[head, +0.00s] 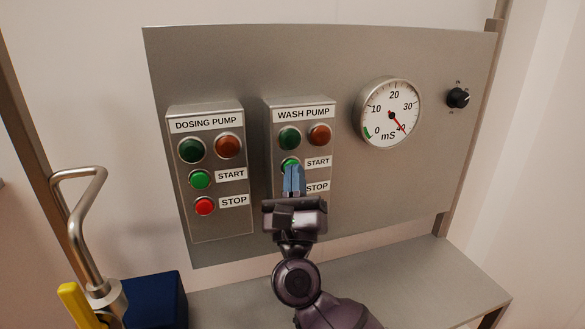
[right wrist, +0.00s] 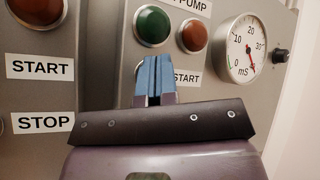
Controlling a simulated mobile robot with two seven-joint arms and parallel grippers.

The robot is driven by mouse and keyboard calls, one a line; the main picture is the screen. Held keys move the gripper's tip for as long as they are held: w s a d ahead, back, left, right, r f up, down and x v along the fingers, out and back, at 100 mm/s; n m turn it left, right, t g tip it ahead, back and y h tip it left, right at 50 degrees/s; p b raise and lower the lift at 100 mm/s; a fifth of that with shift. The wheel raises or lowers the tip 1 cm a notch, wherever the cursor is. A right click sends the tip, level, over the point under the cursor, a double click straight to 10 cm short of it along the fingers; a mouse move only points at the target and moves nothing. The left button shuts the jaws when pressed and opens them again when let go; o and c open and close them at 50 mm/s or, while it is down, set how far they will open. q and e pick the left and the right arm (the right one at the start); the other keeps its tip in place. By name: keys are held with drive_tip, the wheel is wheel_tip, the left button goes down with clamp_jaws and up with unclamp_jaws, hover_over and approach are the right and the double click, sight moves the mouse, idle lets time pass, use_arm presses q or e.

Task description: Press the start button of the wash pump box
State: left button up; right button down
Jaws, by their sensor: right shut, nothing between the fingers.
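The wash pump box (head: 300,103) is a grey box on the metal panel, with a dark green lamp (head: 289,138) and an orange-red lamp (head: 319,134) at the top. Its bright green start button (head: 290,162) shows only partly above my right gripper's fingertips; the START label (head: 318,162) is beside it. The STOP label (head: 318,187) is partly hidden and the stop button is hidden behind my gripper. My right gripper (head: 292,170) is shut and empty, its blue fingers pointing at the start button. I cannot tell whether they touch. In the right wrist view the fingers (right wrist: 155,70) cover most of the button.
The dosing pump box (head: 206,110) with similar buttons is to the left. A round mS gauge (head: 388,112) and a black knob (head: 457,98) are to the right. A grey shelf (head: 420,275) lies below. A bent metal pipe (head: 80,225) and dark blue box (head: 155,300) stand at lower left.

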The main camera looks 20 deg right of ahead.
drive_tip(key=shift+w, duration=0.35)
idle(0.5)
drive_tip(key=shift+s, duration=0.1)
idle(0.3)
drive_tip(key=shift+s, duration=0.65)
drive_tip(key=s, duration=0.5)
drive_tip(key=shift+d+p, duration=0.1)
drive_tip(key=shift+p, duration=0.2)
idle(0.5)
